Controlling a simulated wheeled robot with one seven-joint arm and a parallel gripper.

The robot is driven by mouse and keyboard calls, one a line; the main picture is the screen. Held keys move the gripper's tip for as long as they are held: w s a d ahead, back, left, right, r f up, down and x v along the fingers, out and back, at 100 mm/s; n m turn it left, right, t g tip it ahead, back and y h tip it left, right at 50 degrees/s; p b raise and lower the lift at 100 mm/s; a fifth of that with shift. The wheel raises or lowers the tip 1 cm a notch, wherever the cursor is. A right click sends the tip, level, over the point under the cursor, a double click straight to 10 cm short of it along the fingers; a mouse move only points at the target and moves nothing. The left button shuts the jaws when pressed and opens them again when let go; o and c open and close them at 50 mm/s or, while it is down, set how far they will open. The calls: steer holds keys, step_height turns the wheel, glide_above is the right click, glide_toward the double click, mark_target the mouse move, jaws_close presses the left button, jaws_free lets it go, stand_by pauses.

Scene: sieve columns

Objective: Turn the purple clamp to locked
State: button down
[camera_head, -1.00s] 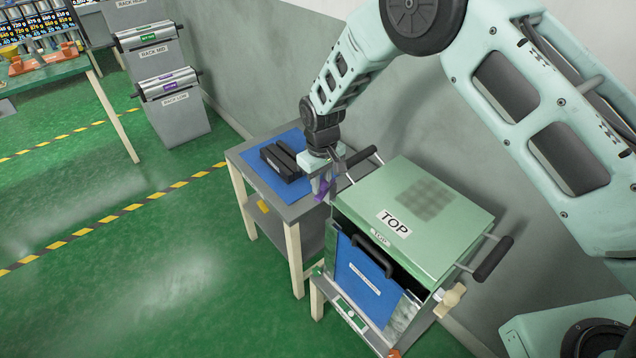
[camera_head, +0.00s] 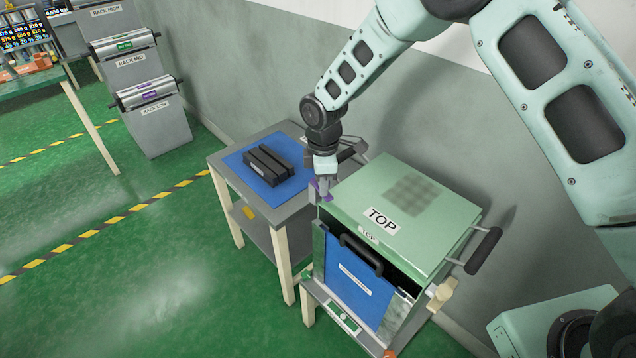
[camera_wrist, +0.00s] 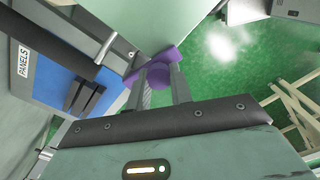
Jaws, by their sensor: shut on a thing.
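The purple clamp (camera_head: 327,197) is at the upper left corner of the box, just below the edge of its green lid (camera_head: 440,185). In the wrist view the purple clamp (camera_wrist: 158,72) has a rounded hub and flat arms. My gripper (camera_head: 322,188) points down at that corner. In the wrist view my gripper (camera_wrist: 160,88) has one finger on each side of the clamp's hub and is shut on it. The fingers partly cover the clamp, so its exact angle is hard to read in the head view.
The box has a blue front panel (camera_head: 355,285) with a black handle and a tan clamp (camera_head: 442,294) on its right. A side table (camera_head: 210,158) holds black bars (camera_head: 270,165) on a blue mat. Racks (camera_head: 160,125) stand farther left. Green floor is open at left.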

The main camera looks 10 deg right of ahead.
steer(key=shift+w+d+n, duration=0.15)
steer(key=shift+d+n, duration=0.15)
steer(key=shift+n, duration=0.4)
steer(key=shift+w+d+n, duration=0.1)
steer(key=shift+d+n, duration=0.15)
steer(key=shift+n, duration=0.45)
steer(key=c, duration=1.2)
jaws_free()
steer(key=shift+c, duration=0.2)
step_height(320, 180, up, 18)
steer(key=b, duration=0.2)
steer(key=shift+f, duration=0.25)
